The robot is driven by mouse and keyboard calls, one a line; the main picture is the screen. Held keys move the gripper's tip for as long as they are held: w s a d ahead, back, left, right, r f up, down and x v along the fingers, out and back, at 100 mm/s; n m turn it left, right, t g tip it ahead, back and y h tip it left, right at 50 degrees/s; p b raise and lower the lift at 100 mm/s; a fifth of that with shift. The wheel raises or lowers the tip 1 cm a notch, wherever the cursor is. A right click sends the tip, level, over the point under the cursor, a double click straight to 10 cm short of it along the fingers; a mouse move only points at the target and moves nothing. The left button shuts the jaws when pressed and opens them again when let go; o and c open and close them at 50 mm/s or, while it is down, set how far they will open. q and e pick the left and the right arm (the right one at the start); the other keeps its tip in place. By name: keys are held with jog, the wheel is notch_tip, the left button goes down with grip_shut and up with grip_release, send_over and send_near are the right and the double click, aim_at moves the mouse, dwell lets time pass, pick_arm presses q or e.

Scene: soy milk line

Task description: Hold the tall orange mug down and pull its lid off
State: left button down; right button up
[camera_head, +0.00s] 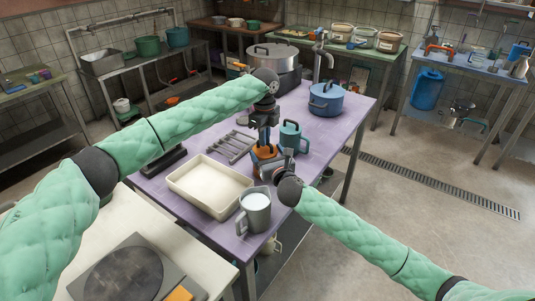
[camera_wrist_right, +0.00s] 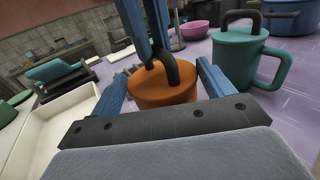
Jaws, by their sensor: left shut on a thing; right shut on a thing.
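The orange mug (camera_head: 267,153) stands on the purple table, mostly covered by my grippers in the head view. In the right wrist view its orange lid (camera_wrist_right: 160,92) shows from above, with a dark loop handle (camera_wrist_right: 176,64). My left gripper (camera_head: 265,138) comes down from above and is shut on the lid's handle; its blue fingers show in the right wrist view. My right gripper (camera_wrist_right: 163,88) is shut around the mug's body, one blue finger on each side. The mug's lower body is hidden, and I cannot tell whether there is a gap under the lid.
A teal lidded mug (camera_head: 290,136) stands close behind. A grey mug (camera_head: 255,214) with white contents stands in front, beside a cream tray (camera_head: 180,184). A slotted rack (camera_head: 232,147) lies to the left. A blue pot (camera_head: 326,101) and a large steel pot (camera_head: 283,63) stand farther back.

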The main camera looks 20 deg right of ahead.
pick_arm(q)
jog(key=shift+r, duration=0.9)
pick_arm(e)
jog(key=shift+f, duration=0.35)
pick_arm(q)
jog(key=shift+r, duration=0.1)
pick_arm(e)
jog(key=shift+s+r, duration=0.1)
pick_arm(q)
jog(key=shift+r, duration=0.5)
pick_arm(e)
jog(key=shift+r, duration=0.25)
pick_arm(q)
jog(key=shift+r, duration=0.1)
jog(key=shift+r, duration=2.4)
jog(key=c, duration=1.7)
grip_release()
